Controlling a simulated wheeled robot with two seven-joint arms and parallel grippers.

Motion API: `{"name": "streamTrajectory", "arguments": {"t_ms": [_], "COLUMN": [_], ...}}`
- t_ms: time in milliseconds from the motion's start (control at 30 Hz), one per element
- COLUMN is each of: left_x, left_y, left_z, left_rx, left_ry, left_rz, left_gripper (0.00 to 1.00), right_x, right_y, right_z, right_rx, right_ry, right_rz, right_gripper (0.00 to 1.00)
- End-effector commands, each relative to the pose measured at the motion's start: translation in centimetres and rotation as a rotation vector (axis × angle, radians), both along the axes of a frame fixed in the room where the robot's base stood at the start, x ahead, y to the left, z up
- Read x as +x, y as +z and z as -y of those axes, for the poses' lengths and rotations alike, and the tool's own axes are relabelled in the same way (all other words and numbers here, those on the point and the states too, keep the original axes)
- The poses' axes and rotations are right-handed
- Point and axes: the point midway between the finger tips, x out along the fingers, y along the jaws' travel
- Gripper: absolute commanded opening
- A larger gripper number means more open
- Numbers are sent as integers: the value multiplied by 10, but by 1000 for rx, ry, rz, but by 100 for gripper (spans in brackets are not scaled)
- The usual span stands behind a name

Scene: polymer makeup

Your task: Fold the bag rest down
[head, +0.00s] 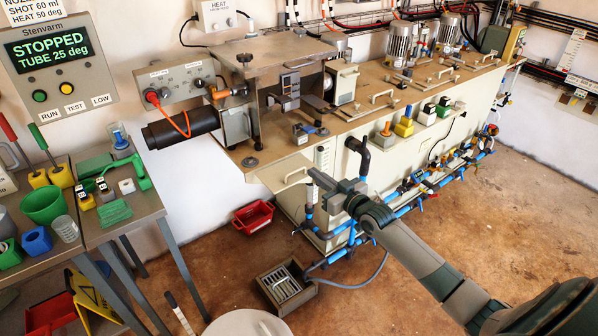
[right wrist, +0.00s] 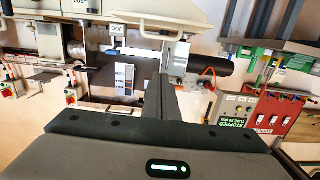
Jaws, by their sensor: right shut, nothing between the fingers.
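The bag rest appears to be the cream flap (head: 272,173) with a wire handle (head: 296,175) at the near end of the cream machine, below the nozzle end. It sticks out from the machine's front; its exact angle is hard to tell. My right gripper (head: 313,176) is shut and empty, with its tips close to the right side of the flap and its handle. I cannot tell whether they touch. In the right wrist view the shut fingers (right wrist: 158,88) point toward the machine, with cream panels and a pale handle above them. My left gripper is not in view.
A black cylinder (head: 182,127) juts left from the machine. Blue pipes (head: 340,252) and a grey hose run low beside my right arm. A red bin (head: 254,216) and a grated box (head: 286,288) stand on the floor. A cluttered table (head: 100,231) is at left.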

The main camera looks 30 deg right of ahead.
Motion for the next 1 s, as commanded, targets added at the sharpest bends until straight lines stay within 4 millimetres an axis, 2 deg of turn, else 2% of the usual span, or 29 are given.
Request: {"name": "streamTrajectory", "arguments": {"t_ms": [600,700,1000], "left_x": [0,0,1], "left_y": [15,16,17], "left_z": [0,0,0], "left_rx": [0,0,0], "left_ry": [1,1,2], "left_rz": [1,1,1], "left_gripper": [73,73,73], "right_x": [84,84,87], "right_y": [-5,-23,-43], "right_z": [-12,-12,-14], "right_rx": [-1,-2,0], "right_ry": [0,0,1], "right_rz": [1,-4,-1], "right_gripper": [0,0,0]}}
